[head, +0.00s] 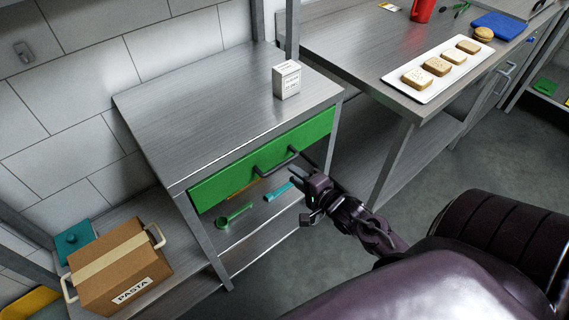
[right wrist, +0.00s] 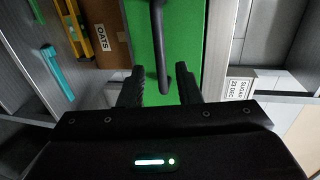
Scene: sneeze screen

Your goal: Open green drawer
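The green drawer (head: 222,183) sits shut under the steel counter top, its front about flush with the frame. Its dark bar handle (head: 275,160) is fixed to the middle of the front. My right gripper (head: 304,174) is just in front of the drawer, near the right end of the handle. In the right wrist view the gripper (right wrist: 160,84) is open, with the handle (right wrist: 159,40) lined up between its fingers against the green front (right wrist: 184,30). I cannot tell whether the fingers touch the handle. My left gripper is not in view.
A small white box (head: 286,79) stands on the steel counter (head: 200,110). Green and teal utensils (head: 234,215) lie on the shelf below the drawer. A PASTA box (head: 120,268) stands at lower left. A tray of bread (head: 437,70) is on the right counter.

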